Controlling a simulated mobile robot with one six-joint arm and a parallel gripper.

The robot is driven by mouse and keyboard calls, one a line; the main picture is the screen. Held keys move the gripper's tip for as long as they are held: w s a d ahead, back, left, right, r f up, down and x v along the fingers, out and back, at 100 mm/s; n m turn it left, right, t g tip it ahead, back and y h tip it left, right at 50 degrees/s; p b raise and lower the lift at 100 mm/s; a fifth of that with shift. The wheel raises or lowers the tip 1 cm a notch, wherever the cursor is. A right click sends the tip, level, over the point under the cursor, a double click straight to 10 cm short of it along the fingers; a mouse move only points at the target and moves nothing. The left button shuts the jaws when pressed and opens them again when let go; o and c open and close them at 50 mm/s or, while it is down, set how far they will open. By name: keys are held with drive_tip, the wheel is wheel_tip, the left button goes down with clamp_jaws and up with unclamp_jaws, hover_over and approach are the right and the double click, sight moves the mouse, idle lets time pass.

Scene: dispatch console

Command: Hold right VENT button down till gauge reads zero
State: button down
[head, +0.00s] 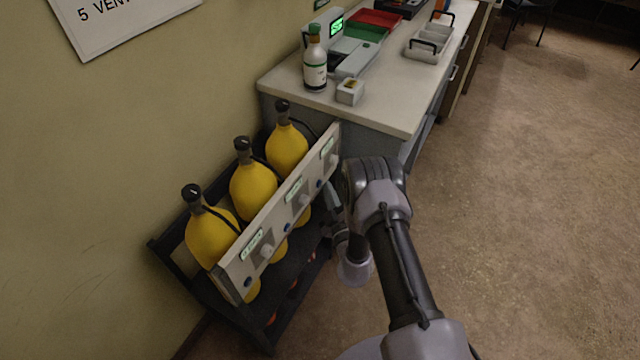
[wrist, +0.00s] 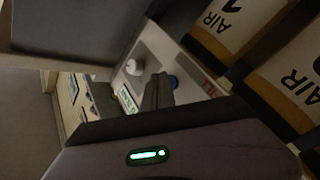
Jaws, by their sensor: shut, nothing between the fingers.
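A pale panel (head: 232,276) fronts a dark rack of three yellow air cylinders. Each section has a lit gauge, a white knob and a blue button. The right gauge (head: 328,146) and right blue VENT button (head: 319,184) are at the panel's far end, close to my gripper (head: 332,194). In the wrist view, the dark fingers (wrist: 159,90) are shut and empty, with their tips beside the blue button (wrist: 173,81), partly covering it. I cannot tell if they touch it. The gauge (wrist: 128,99) shows green characters too small to read.
The knob (wrist: 135,66) sits near the fingers. A white counter (head: 385,104) stands just beyond the rack, with a bottle (head: 315,66) and small white box (head: 350,91) near its edge. The wall is left; open floor (head: 540,200) is right.

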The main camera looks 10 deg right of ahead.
drive_tip(key=shift+s+d, duration=0.25)
drive_tip(key=shift+d, duration=0.15)
drive_tip(key=s+d, duration=0.1)
drive_tip(key=d, duration=0.1)
drive_tip(key=s+d, duration=0.2)
drive_tip(key=shift+p, duration=0.4)
